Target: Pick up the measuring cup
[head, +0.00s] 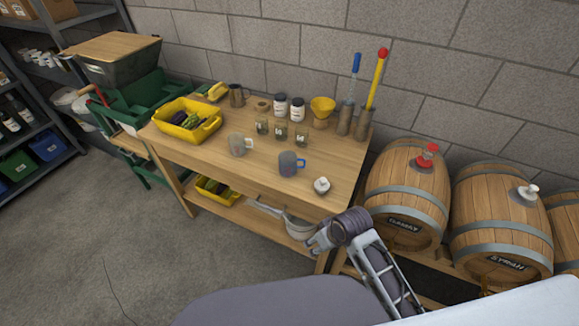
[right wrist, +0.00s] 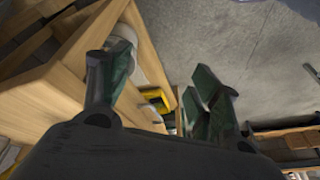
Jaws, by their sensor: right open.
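Two mugs or cups stand upright on the wooden table (head: 215,152). My right gripper (head: 318,241) is in front of the table's right front corner, lower than the top and apart from both cups. In the right wrist view its fingers (right wrist: 163,78) are spread and empty. My left gripper is not in view.
Small jars (head: 281,131), a yellow bin (head: 188,121) and a white-lidded item (head: 321,186) stand on the table. A white pot (head: 299,228) sits on the lower shelf. Barrels (head: 408,192) stand at right. Floor at left is clear.

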